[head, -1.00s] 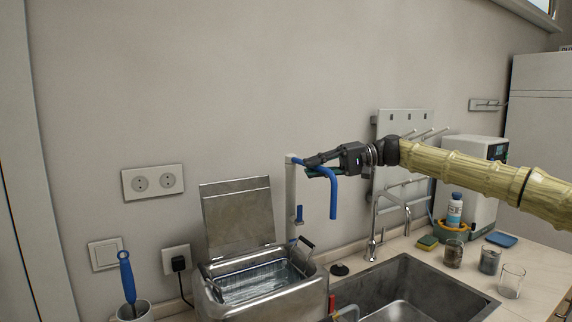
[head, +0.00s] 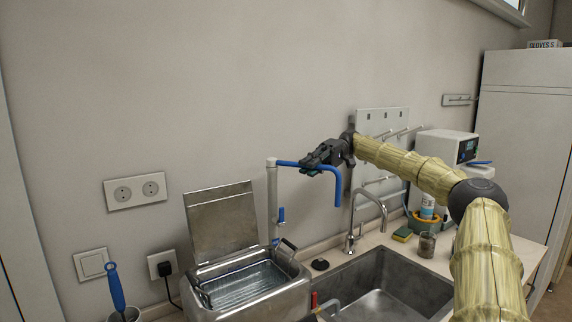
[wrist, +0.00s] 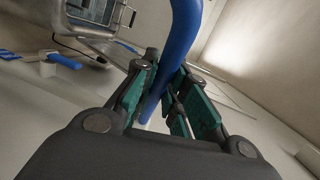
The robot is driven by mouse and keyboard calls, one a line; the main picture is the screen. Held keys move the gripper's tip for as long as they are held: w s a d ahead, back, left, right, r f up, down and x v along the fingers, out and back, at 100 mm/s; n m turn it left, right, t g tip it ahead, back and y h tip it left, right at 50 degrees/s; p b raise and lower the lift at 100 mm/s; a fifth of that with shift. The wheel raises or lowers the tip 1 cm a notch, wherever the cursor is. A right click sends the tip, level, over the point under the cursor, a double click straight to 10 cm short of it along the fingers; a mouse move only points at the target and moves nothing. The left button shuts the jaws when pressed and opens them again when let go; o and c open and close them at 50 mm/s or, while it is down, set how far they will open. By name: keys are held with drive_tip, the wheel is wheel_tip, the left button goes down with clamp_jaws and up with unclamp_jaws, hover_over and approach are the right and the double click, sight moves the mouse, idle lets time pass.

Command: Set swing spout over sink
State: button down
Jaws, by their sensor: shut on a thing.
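The blue swing spout (head: 338,188) runs right from the top of a pale upright post (head: 272,195) and bends down at its free end. My gripper (head: 310,166) is shut on the level part of the spout, between post and bend. In the wrist view, the blue spout (wrist: 182,38) passes between the green-padded fingers (wrist: 165,80). The grey sink (head: 385,300) lies below and to the right of the spout's downturned end in the head view. I cannot tell whether that end is directly above the basin.
A metal bath with raised lid (head: 222,220) stands left of the sink. A chrome tap (head: 354,225) stands behind the sink, right of the spout. A sponge (head: 402,234) and a dark jar (head: 427,245) are on the counter. My arm hides part of the right counter.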

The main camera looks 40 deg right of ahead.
drive_tip(key=shift+d, duration=0.2)
idle(0.4)
drive_tip(key=c, duration=1.4)
unclamp_jaws()
drive_tip(key=shift+w, duration=0.1)
drive_tip(key=shift+c, duration=0.2)
drive_tip(key=shift+d+f, duration=0.1)
drive_tip(key=shift+d, duration=0.1)
drive_tip(key=shift+d, duration=0.1)
